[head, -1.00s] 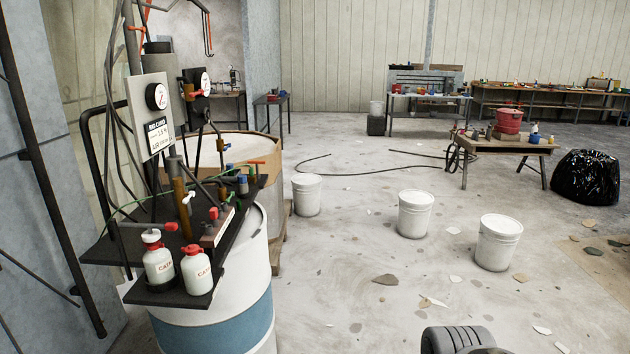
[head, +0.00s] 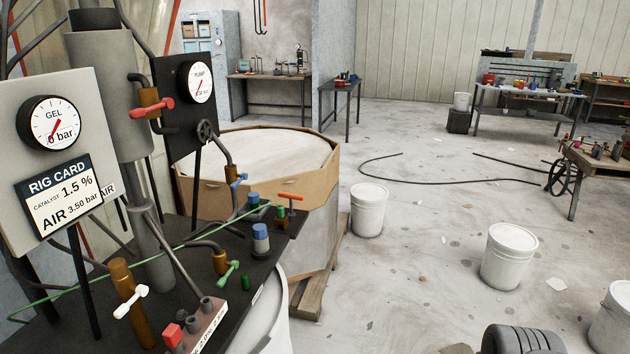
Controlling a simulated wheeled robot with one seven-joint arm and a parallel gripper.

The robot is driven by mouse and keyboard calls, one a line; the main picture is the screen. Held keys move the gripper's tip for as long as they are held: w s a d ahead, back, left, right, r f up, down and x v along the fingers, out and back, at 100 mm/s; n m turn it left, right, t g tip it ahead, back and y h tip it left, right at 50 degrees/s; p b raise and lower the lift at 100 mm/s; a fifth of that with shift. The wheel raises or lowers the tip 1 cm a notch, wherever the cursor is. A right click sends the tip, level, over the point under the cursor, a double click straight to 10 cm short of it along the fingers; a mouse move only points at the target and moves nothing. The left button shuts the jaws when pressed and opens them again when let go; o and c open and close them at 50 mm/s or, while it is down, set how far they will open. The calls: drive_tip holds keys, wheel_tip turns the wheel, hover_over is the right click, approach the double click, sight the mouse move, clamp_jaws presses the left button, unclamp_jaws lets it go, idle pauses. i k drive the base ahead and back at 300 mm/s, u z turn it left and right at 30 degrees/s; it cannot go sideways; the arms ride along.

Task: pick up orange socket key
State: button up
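An orange T-shaped handle (head: 290,197) stands at the far right corner of the dark rig shelf (head: 215,290). It looks like the orange socket key; its stem is short and dark, and its lower end is hard to make out. A small green-topped fitting and a blue-capped fitting (head: 260,238) stand close to it. My gripper is not in view. Only a dark ribbed part of my own arm shows at the bottom right edge, well apart from the key.
Gauge panels (head: 52,140), pipes and a red-handled valve (head: 150,108) rise at the left of the shelf. A green hose (head: 150,255) crosses it. A large octagonal box (head: 300,185) on a pallet stands behind. White buckets (head: 369,210) stand on open floor at right.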

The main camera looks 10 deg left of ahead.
sight(293, 215)
drive_tip(key=i, duration=3.1)
drive_tip(key=u, duration=4.5)
drive_tip(key=i, duration=0.5)
drive_tip(key=z, duration=0.05)
